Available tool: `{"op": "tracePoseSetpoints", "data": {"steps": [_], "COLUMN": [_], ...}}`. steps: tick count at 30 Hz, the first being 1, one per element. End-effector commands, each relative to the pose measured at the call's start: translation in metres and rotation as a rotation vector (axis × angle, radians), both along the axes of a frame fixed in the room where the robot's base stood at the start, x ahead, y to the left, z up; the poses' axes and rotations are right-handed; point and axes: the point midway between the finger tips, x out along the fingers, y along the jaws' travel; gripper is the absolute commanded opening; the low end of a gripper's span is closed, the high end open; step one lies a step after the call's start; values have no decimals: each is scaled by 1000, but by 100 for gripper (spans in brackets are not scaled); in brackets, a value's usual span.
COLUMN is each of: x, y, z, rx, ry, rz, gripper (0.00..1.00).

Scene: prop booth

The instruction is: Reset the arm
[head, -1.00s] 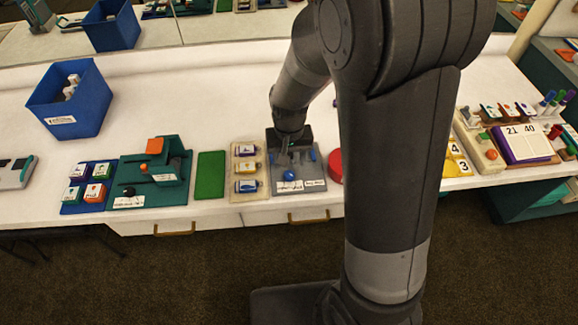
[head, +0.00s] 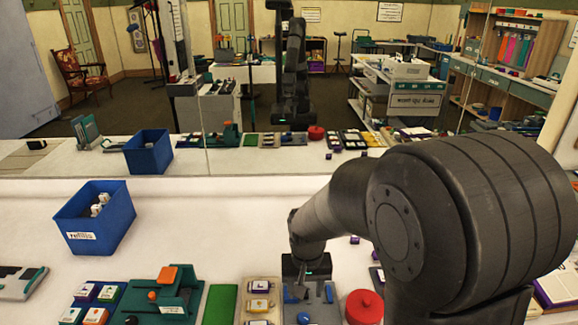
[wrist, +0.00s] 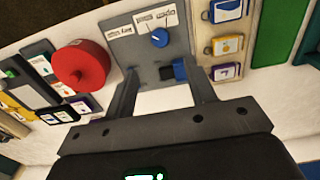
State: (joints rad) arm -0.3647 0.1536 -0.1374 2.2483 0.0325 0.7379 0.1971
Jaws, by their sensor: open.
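My gripper (wrist: 163,92) is open in the wrist view, with its two fingers spread apart and nothing between them. It is above the counter by a grey panel (wrist: 150,22) that carries a blue knob (wrist: 159,38) and a blue block-like part (wrist: 180,70). In the head view my gripper (head: 306,278) is over the far part of the same grey panel (head: 323,314). My arm comes in from the right and hides part of the counter. I cannot tell whether the fingers touch the panel.
A red round object (head: 364,306) stands right of the panel. Left are a card holder (head: 259,301), a green mat (head: 220,304), a teal stand (head: 168,299) and a blue bin (head: 95,217) with white items. The white counter behind is mostly clear. A mirror (head: 250,150) runs along the back.

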Motion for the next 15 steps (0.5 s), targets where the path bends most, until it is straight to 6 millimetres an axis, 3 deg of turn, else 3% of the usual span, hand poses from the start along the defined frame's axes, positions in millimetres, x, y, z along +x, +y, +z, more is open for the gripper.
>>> {"op": "tracePoseSetpoints", "data": {"steps": [5, 15], "x": [-7, -50], "y": [-11, -48], "z": [29, 108], "rx": [22, 59], "ry": [-50, -211], "rz": [-3, -6], "gripper": [50, 50]}}
